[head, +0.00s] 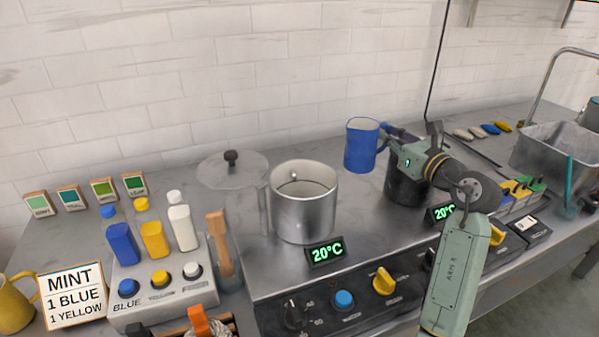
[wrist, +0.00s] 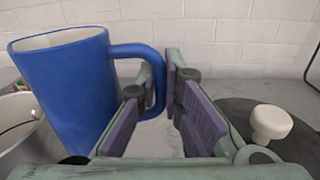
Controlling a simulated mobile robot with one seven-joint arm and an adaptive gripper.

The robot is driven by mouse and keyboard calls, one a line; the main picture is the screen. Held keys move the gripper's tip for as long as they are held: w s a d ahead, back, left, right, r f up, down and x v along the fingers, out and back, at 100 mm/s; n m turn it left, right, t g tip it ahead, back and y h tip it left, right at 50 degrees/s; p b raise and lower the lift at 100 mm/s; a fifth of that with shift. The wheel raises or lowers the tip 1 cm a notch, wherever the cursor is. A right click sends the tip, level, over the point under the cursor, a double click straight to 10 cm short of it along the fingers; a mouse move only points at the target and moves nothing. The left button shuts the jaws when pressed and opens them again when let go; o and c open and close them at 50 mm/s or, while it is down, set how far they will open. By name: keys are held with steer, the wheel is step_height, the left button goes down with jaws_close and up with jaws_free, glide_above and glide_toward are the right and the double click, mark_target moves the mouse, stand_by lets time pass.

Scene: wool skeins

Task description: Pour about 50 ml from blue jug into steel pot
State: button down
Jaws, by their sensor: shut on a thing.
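The blue jug (head: 361,146) is upright, or nearly so, in the head view, to the right of the steel pot and behind a dark pot. My gripper (head: 391,136) is shut on the jug's handle, which also shows between the fingers in the wrist view (wrist: 160,85). The jug's body (wrist: 66,95) stands left of the fingers there. Whether the jug touches the counter is hard to tell. The steel pot (head: 304,212) is open on the hob, left of the jug; its rim shows at the wrist view's left edge (wrist: 18,108). The jug's contents are hidden.
A dark pot (head: 404,190) stands below my gripper; a dark lid with a pale knob (wrist: 270,122) shows in the wrist view. Bottles (head: 152,236) and a MINT card (head: 72,294) are at left, a sink (head: 548,150) at right.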

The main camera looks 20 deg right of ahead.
mark_target(374, 125)
steer(key=shift+s, duration=0.1)
steer(key=a+f+n+b, duration=0.1)
steer(key=n+b, duration=0.1)
steer(key=b, duration=0.1)
steer(key=shift+s+a+f, duration=0.1)
steer(key=shift+a+f, duration=0.05)
steer(key=shift+f, duration=0.05)
steer(key=shift+a+r+n+b, duration=0.4)
steer(key=shift+a+n+b, duration=0.3)
steer(key=shift+n+b, duration=0.25)
steer(key=shift+n, duration=0.95)
steer(key=r, duration=0.1)
steer(key=a+r+p, duration=0.1)
steer(key=r, duration=0.2)
steer(key=shift+s+a+p, duration=0.2)
steer(key=shift+a+p, duration=0.1)
steer(key=shift+a, duration=0.1)
steer(key=shift+a+r+n, duration=0.15)
steer(key=shift+a+n, duration=0.15)
steer(key=shift+a, duration=0.05)
steer(key=shift+s+a+r+n+b, duration=0.1)
steer(key=shift+a+r+n+b, duration=0.1)
steer(key=shift+a+r+n, duration=0.7)
steer(key=shift+s+a+r+n+b, duration=0.15)
steer(key=shift+a+r+n, duration=0.3)
steer(key=shift+n, duration=0.75)
steer(key=shift+a+f+n+b, duration=0.1)
steer(key=shift+a+n+b, duration=0.5)
steer(key=shift+n, duration=0.4)
steer(key=shift+a, duration=0.2)
